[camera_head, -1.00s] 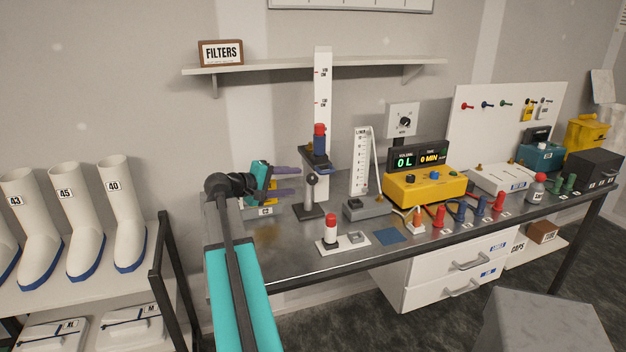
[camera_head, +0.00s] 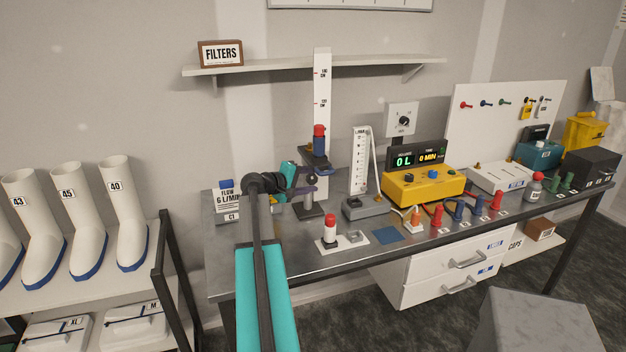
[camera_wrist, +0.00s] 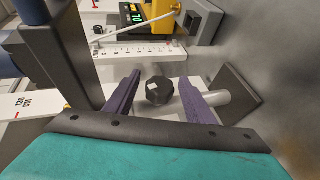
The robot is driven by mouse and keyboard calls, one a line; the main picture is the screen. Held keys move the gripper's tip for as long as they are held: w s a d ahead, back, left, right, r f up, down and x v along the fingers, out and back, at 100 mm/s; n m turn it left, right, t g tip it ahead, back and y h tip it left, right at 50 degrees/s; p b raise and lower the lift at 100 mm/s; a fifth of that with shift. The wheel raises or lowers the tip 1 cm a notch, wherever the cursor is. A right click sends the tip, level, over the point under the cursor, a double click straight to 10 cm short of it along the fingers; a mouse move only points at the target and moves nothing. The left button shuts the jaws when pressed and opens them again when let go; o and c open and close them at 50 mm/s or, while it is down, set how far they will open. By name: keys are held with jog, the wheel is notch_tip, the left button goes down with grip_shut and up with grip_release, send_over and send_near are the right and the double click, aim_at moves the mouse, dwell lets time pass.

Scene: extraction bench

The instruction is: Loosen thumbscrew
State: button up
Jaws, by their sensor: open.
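The thumbscrew, a dark faceted knob (camera_wrist: 159,91) with a pale mark on its face, shows in the wrist view between my two purple fingers. My gripper (camera_wrist: 160,79) is open, one finger on each side of the knob, with gaps visible on both sides. In the head view my gripper (camera_head: 314,183) is at the upright stand (camera_head: 321,84), just below its dark carriage (camera_head: 316,162). A blue cylinder with a red top (camera_head: 319,140) sits on that carriage. The knob is largely hidden by my gripper in the head view.
A white scale on a grey base (camera_head: 368,208) and a yellow box (camera_head: 424,188) stand right of the stand. A red-and-white cylinder (camera_head: 330,230) stands on a plate in front.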

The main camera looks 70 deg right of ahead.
jog(key=shift+d, duration=0.1)
jog(key=c, duration=1.1)
jog(key=shift+o, duration=0.2)
jog(key=shift+f+b, duration=0.15)
jog(key=shift+b, duration=0.5)
jog(key=h+b, duration=0.1)
jog(key=b, duration=0.1)
jog(key=g+b, duration=0.1)
jog(key=b, duration=0.2)
jog(key=shift+f+n+h, duration=0.2)
jog(key=shift+n+h, duration=0.1)
jog(key=shift+h, duration=0.1)
jog(key=n+g+h+b, duration=0.1)
jog(key=g+h+b, duration=0.1)
jog(key=b, duration=0.7)
jog(key=shift+n+h+b, duration=0.3)
jog(key=shift+h+b, duration=0.05)
jog(key=shift+h, duration=0.25)
jog(key=shift+h+b, duration=0.4)
jog(key=shift+b, duration=0.35)
jog(key=shift+r+n+h+b, duration=0.3)
jog(key=shift+n+b, duration=0.2)
jog(key=shift+b, duration=0.4)
